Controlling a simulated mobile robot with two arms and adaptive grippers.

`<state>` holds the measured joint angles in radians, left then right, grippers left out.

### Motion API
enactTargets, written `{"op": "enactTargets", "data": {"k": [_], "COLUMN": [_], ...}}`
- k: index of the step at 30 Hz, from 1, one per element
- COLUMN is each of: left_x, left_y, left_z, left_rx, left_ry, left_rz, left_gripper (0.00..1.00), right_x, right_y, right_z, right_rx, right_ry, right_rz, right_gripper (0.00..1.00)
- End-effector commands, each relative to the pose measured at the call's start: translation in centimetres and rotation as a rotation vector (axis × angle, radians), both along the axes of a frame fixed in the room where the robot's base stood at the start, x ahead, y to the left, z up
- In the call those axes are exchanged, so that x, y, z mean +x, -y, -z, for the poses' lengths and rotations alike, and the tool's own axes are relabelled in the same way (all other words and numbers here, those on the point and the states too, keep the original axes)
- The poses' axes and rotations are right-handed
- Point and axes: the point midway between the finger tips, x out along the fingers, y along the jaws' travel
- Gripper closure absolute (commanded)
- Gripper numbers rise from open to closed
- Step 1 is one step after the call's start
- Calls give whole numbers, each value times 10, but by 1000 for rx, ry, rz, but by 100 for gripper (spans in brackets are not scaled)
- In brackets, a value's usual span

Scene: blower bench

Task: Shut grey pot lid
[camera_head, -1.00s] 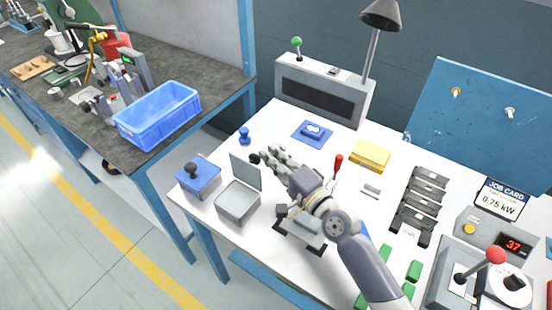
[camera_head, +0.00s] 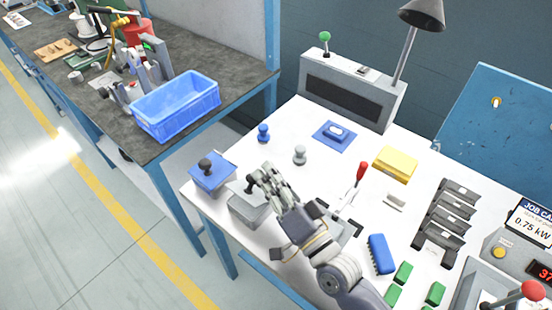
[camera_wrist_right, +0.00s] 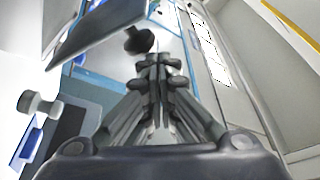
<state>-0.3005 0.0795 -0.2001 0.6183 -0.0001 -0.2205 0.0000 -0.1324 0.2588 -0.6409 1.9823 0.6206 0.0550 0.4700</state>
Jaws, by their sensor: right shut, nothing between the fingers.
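The grey pot (camera_head: 248,212) is a square box near the front left corner of the white bench. Its grey lid (camera_head: 238,187) is hinged to it and partly hidden by my right gripper; its exact angle is hard to tell. In the right wrist view the lid (camera_wrist_right: 95,30) is a tilted grey plate at upper left, beside the fingers. My right gripper (camera_head: 262,180) is shut and empty over the pot, with its fingertips close to the lid; contact is unclear. It also shows in the right wrist view (camera_wrist_right: 155,65). My left gripper is not in view.
A blue pot (camera_head: 212,177) with a dark knob stands left of the grey pot. A grey knob-shaped piece (camera_head: 299,156) and a blue one (camera_head: 263,131) stand behind. A red-handled lever (camera_head: 361,174) is to the right. Bare bench lies behind the gripper.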

Motion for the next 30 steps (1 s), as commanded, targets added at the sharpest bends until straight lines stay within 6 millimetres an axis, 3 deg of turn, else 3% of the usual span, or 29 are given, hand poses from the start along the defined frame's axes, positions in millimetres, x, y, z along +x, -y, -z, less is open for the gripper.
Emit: {"op": "enactTargets", "data": {"k": [9, 19, 30], "left_x": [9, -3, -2], "left_y": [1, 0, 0], "left_z": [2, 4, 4], "left_rx": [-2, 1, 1], "left_ry": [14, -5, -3], "left_rz": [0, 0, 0], "left_gripper": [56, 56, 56], "right_x": [-30, -42, -47], "right_y": [-15, -24, -28], "right_z": [13, 25, 32], "right_rx": [-81, -80, -81], "right_ry": [110, 110, 109], "right_rz": [-1, 0, 0], "right_gripper": [100, 100, 100]}}
